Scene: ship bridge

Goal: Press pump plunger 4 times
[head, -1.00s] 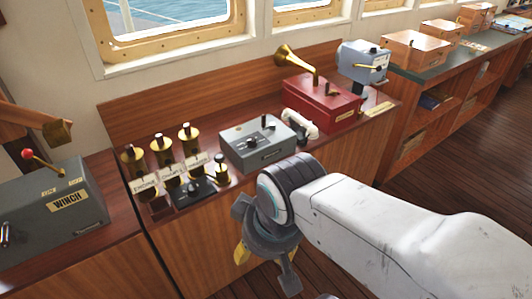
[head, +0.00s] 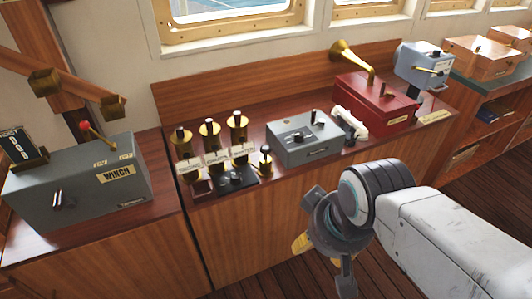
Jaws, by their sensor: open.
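I cannot tell for sure which of these is the pump plunger; the card lettering is too small to read. My gripper (head: 322,264) is open and hangs in front of the console, below its top and to the right of the knobbed post. It touches nothing that I can see.
A grey winch box (head: 80,182) with a red-knobbed lever stands at left. A grey control box (head: 304,139), a white handset (head: 350,122), a red box with a brass horn (head: 376,103) and a blue-grey device (head: 421,63) line the console to the right. Floor shows at lower right.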

